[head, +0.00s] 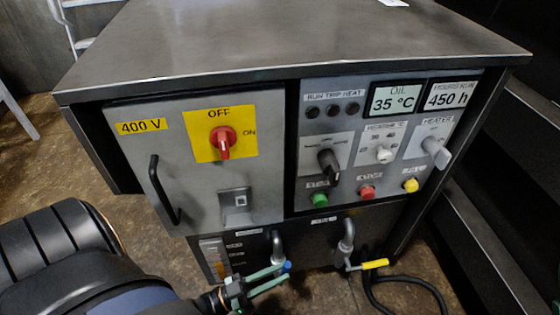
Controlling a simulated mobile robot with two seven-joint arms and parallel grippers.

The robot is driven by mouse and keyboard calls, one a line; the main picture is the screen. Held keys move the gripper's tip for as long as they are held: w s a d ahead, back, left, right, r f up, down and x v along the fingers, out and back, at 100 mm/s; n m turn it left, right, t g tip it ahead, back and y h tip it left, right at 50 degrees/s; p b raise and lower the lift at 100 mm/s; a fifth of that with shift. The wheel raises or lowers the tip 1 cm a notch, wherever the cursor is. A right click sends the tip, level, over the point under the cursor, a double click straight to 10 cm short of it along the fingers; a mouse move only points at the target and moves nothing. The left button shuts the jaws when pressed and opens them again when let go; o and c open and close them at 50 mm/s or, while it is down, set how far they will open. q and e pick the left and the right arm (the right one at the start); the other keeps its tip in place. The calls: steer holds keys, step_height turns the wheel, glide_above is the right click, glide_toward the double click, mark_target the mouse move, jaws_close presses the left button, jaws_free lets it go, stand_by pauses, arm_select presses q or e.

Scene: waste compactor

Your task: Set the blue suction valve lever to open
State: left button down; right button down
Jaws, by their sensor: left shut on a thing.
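The blue suction valve lever (287,266) is at the lower front of the cabinet, below a grey bent pipe (277,244). Only its blue end shows; the rest is hidden by my gripper, so I cannot tell its exact angle. My left gripper (286,273) reaches in from the lower left, with its two pale green fingers at the lever. It is shut on the lever near the blue end. My right gripper is not in view.
A second valve with a yellow lever (375,264) sits to the right, with a black hose (405,284) below it. A level gauge (213,258) is to the left. Above are the 400 V door with its black handle (164,190) and a control panel (345,116).

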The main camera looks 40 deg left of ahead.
arm_select(q)
steer(key=shift+s+a+f+t, duration=0.15)
steer(key=shift+t, duration=0.15)
stand_by(0.4)
steer(key=c, duration=0.8)
jaws_free()
steer(key=shift+o, duration=0.2)
steer(key=v, duration=0.7)
steer(key=shift+s, duration=0.2)
steer(key=shift+s+a+f, duration=0.1)
steer(key=shift+a, duration=0.1)
